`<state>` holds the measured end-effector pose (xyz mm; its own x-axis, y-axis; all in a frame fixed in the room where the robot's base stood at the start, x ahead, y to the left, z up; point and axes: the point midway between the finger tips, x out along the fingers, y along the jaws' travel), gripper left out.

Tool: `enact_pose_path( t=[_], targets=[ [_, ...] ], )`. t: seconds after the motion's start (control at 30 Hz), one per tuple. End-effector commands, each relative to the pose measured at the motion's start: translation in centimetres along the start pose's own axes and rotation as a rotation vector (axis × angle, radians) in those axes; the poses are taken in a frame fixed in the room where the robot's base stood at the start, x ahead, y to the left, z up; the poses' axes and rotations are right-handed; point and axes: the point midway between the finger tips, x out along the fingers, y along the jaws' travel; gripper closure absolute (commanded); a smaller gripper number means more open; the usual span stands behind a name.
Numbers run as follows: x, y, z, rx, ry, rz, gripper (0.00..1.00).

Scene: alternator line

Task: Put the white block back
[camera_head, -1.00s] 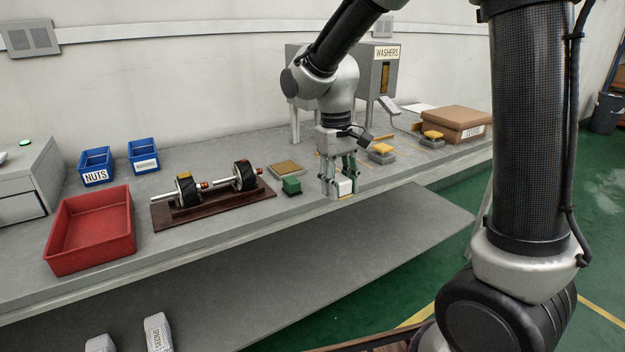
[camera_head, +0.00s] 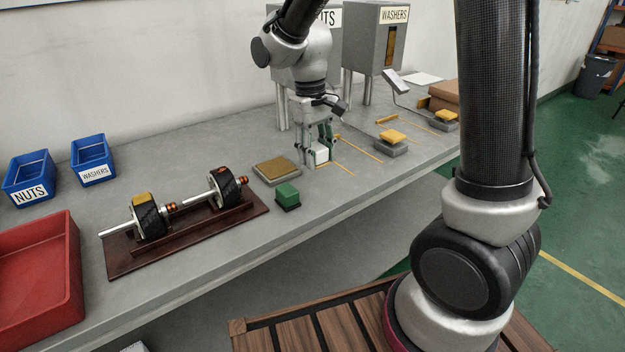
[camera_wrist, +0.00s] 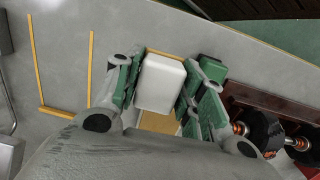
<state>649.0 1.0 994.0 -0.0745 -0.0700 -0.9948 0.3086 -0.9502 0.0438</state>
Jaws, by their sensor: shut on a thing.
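The white block (camera_head: 321,155) is between the fingers of my gripper (camera_head: 319,156), over the grey bench. In the wrist view the white block (camera_wrist: 161,83) sits between both green-padded fingers of my gripper (camera_wrist: 158,88), which is shut on it. A yellow surface (camera_wrist: 158,123) shows below and around the block there. I cannot tell whether the block touches the bench. A green block (camera_head: 287,194) on a dark base stands to its left and nearer the front; it also shows in the wrist view (camera_wrist: 212,68). A tan square pad (camera_head: 277,168) lies just left of my gripper.
A brown rack (camera_head: 190,233) with two rotor shafts lies left. Blue bins (camera_head: 93,160) and a red tray (camera_head: 40,285) stand farther left. Dispensers (camera_head: 376,40) stand behind; yellow-topped grey pads (camera_head: 392,141) lie right. Yellow lines (camera_head: 358,147) mark bare bench beside my gripper.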

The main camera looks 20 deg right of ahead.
Motion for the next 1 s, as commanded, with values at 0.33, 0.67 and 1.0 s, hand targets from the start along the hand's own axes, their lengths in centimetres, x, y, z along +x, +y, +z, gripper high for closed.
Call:
enact_pose_path(
  t=[0.33,0.67,1.0],
  targets=[
    [5.3,-0.2,-0.4,0.0,-0.004,0.001,0.83],
    [8.1,-0.3,-0.7,0.0,-0.001,0.0,0.83],
    [8.3,-0.4,-0.8,0.0,0.0,0.0,0.48]
  ],
)
